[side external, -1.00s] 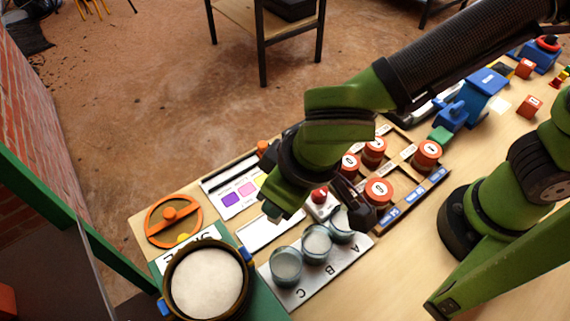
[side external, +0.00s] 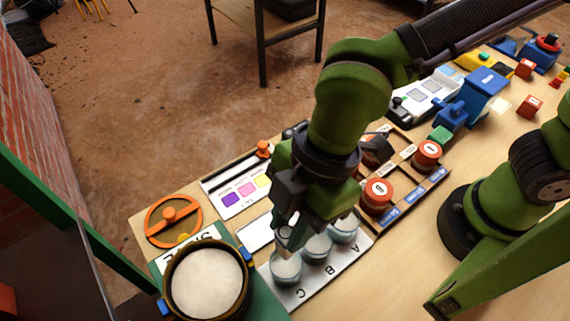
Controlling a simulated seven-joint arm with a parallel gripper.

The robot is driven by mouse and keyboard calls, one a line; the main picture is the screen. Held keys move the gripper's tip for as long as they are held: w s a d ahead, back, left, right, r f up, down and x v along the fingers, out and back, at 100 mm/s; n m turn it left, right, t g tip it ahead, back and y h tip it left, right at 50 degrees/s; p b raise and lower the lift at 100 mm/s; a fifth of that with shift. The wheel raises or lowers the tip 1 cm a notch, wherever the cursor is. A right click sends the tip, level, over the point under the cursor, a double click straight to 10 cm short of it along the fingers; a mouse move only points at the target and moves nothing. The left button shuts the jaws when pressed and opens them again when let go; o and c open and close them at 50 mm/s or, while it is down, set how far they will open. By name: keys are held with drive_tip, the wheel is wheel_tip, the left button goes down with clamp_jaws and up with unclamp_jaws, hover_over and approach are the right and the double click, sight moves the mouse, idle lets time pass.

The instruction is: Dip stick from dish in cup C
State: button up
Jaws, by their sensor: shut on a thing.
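The white plate marked A, B, C (side external: 333,272) carries three glass cups in a slanting row. Cup C (side external: 286,270) is the nearest, at lower left; cup B (side external: 317,248) is in the middle and cup A (side external: 344,231) is farthest right. My gripper (side external: 287,234) points down over cup C, its fingertips at or just above the rim. It is shut on a thin stick, which is barely visible between the fingers. I cannot tell whether the stick's tip is inside the cup. The dish cannot be made out clearly.
A round sieve-like pan (side external: 207,282) stands left of cup C. A white card (side external: 256,232) and a colour-patch strip (side external: 240,190) lie behind. Orange-lidded jars (side external: 378,193) stand in a wooden rack at right. An orange ring (side external: 173,221) lies at far left.

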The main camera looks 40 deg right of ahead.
drive_tip(key=shift+f, duration=4.5)
drive_tip(key=shift+d+f, duration=0.1)
drive_tip(key=shift+r, duration=3.75)
